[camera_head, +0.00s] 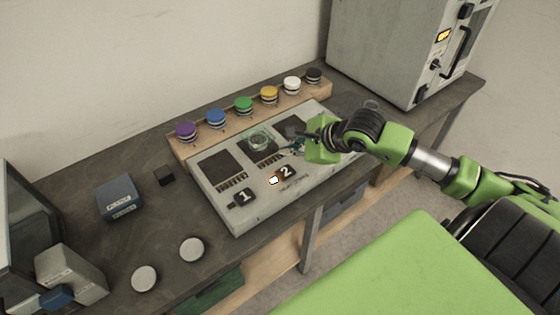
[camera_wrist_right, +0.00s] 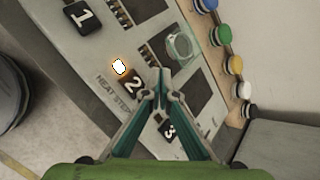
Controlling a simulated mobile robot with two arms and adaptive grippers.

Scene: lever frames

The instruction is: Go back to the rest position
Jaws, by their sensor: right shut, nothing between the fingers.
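My right gripper (camera_head: 298,147) is over the right part of the grey panel (camera_head: 238,219) in the head view. In the right wrist view the gripper (camera_wrist_right: 161,92) has its fingertips together with nothing between them, close to the black "2" tile (camera_wrist_right: 131,86). The "2" tile (camera_head: 286,172) has a lit white lamp (camera_head: 273,180) beside it. The black "1" tile (camera_head: 243,196) lies to its left, and the "3" tile (camera_wrist_right: 168,130) shows between the fingers in the wrist view. A clear round glass piece (camera_head: 258,139) sits on the panel's middle dark square. My left gripper is not in view.
A wooden rack (camera_head: 180,150) with several coloured-lid jars stands behind the panel. A grey oven-like cabinet (camera_head: 385,50) stands at the right. A blue box (camera_head: 119,197), a small black block (camera_head: 164,176) and two white-topped discs (camera_head: 191,248) are on the left of the table.

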